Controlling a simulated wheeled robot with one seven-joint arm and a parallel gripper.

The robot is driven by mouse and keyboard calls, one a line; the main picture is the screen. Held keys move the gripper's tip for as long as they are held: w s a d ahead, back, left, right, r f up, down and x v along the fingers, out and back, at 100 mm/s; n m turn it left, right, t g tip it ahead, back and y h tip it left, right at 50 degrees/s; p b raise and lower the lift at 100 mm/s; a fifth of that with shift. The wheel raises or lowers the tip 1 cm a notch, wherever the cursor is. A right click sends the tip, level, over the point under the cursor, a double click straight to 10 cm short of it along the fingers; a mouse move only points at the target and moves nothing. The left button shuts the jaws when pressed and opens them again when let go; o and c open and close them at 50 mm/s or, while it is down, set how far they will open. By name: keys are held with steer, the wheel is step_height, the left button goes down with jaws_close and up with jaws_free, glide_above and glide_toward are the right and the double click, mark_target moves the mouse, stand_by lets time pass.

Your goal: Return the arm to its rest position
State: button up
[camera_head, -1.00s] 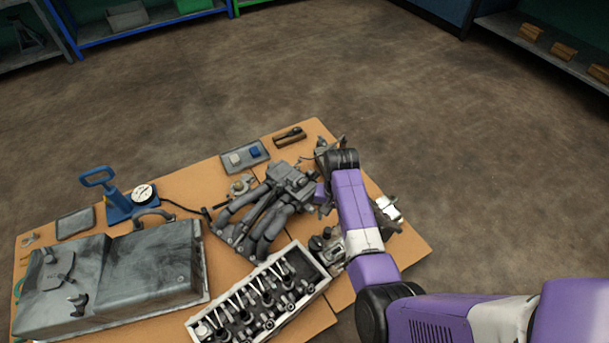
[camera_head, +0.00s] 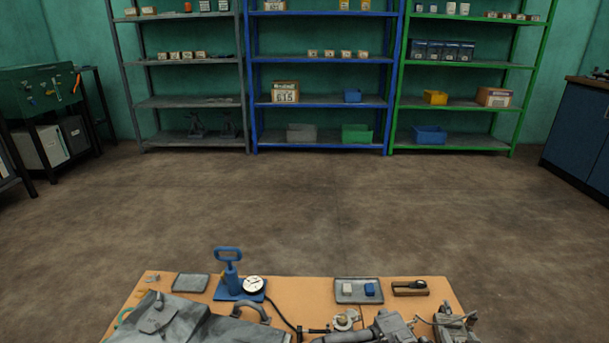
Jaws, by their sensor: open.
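My arm and my gripper are outside the head view, so I see neither the arm's pose nor the jaws. The workbench (camera_head: 300,291) shows along the bottom edge, cut off by the frame. On its top stand a blue hand pump with a round white gauge (camera_head: 253,284), a grey tray (camera_head: 359,291) with a white and a blue block, and a grey manifold-like part (camera_head: 385,328), partly cut off.
Open concrete floor (camera_head: 320,210) lies beyond the bench. Grey shelving (camera_head: 190,102), blue shelving (camera_head: 322,103) and green shelving (camera_head: 460,104) line the back wall. A blue cabinet (camera_head: 580,135) stands at the right, and a green tool board (camera_head: 40,92) at the left.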

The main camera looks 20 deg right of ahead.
steer(key=s+a+r+n+t+y, duration=0.3)
steer(key=s+a+r, duration=0.5)
steer(key=s+a, duration=0.5)
steer(key=s+a+r+n+t+y, duration=0.3)
steer(key=s+a+r, duration=0.5)
steer(key=s+a, duration=0.45)
steer(key=s+a+f+g, duration=0.2)
steer(key=s, duration=0.4)
step_height(320, 180, up, 28)
steer(key=p, duration=2.8)
steer(key=shift+r, duration=0.2)
